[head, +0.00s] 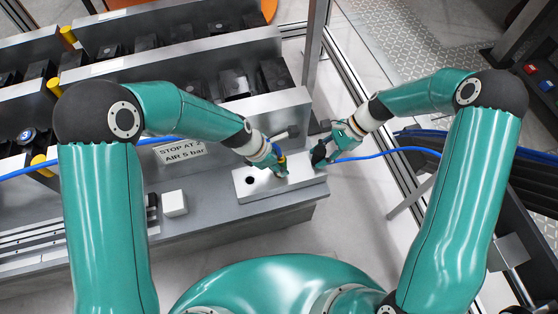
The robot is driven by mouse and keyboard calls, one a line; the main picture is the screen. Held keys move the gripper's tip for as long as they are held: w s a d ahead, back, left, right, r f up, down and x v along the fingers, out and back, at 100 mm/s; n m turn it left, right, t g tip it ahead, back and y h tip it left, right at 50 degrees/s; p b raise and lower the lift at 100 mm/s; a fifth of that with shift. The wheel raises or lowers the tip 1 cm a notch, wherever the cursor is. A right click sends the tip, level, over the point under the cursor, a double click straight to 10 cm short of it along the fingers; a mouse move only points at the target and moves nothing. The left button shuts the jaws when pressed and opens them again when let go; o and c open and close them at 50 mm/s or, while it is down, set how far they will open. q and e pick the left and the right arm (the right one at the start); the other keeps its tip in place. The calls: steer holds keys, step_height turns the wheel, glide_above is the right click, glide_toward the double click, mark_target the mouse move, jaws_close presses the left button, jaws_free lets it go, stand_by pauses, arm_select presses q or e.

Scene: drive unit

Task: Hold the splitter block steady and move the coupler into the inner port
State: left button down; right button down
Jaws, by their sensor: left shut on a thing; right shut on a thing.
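The splitter block (298,182) is a pale metal bar at the right end of the grey bench. A dark round port (250,180) shows in its top face near the left end. My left gripper (281,171) points down onto the top of the block, right of that port, and is shut on it; the fingers hide the exact contact. My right gripper (322,155) is shut on the dark coupler (318,154) at the block's far right end, with a blue hose (385,154) leading away to the right. I cannot tell whether the coupler touches the block.
A white cube (174,203) sits left of the block. A grey cylinder-ended rod (287,133) is just behind the grippers. A metal frame post (316,45) rises behind. Another blue hose stretch runs at left.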

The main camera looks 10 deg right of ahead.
arm_select(q)
steer(key=shift+f, duration=0.4)
steer(key=c, duration=0.7)
jaws_free()
steer(key=shift+o, duration=0.2)
arm_select(e)
steer(key=c, duration=0.7)
jaws_free()
arm_select(q)
steer(key=v, duration=1.2)
arm_select(e)
steer(key=shift+o, duration=0.2)
arm_select(q)
steer(key=shift+w, duration=0.1)
arm_select(e)
steer(key=shift+d+r, duration=0.1)
